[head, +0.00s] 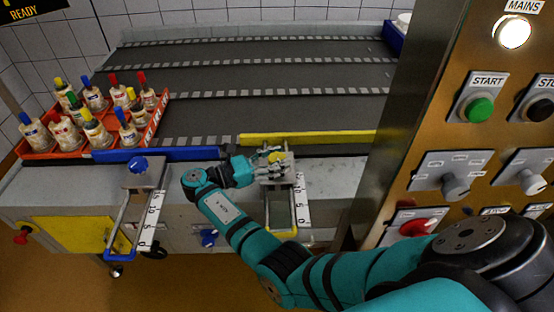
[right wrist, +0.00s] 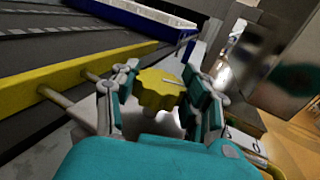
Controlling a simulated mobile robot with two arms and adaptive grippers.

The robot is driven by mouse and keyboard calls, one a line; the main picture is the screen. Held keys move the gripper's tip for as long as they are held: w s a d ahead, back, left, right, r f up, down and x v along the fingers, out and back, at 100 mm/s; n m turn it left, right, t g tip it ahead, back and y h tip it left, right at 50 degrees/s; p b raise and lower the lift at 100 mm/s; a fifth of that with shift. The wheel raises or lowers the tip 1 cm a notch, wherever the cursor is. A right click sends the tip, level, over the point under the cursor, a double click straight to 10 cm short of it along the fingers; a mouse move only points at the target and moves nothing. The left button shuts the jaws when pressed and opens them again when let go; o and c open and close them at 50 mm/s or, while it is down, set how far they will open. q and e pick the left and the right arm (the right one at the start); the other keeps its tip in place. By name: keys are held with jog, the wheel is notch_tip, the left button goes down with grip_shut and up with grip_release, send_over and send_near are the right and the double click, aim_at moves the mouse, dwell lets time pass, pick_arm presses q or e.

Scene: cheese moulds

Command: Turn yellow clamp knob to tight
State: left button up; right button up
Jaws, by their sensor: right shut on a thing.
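The yellow clamp knob (right wrist: 160,89) sits between the two fingers of my right gripper (right wrist: 160,100) in the right wrist view, with a pale pointer mark on its top. In the head view the knob (head: 276,157) is partly covered by the fingers of my right gripper (head: 274,166), which is shut on it. The yellow guide rail (head: 310,138) runs along the conveyor edge behind the knob; its rods show in the right wrist view. A scale strip (head: 301,200) marked 0 to 15 lies beside the yellow bracket. I cannot read the knob's tight or loose marking. My left gripper is not in view.
A blue knob (head: 137,164) stands left, with a blue rail (head: 170,154) and its own scale. An orange crate (head: 72,146) of capped bottles stands at the conveyor's left. A control panel (head: 460,130) with buttons and knobs rises close on the right.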

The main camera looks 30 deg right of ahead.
aim_at(277, 157)
jog(key=o, duration=1.2)
notch_tip(277, 157, up, 10)
jog(key=shift+r, duration=0.1)
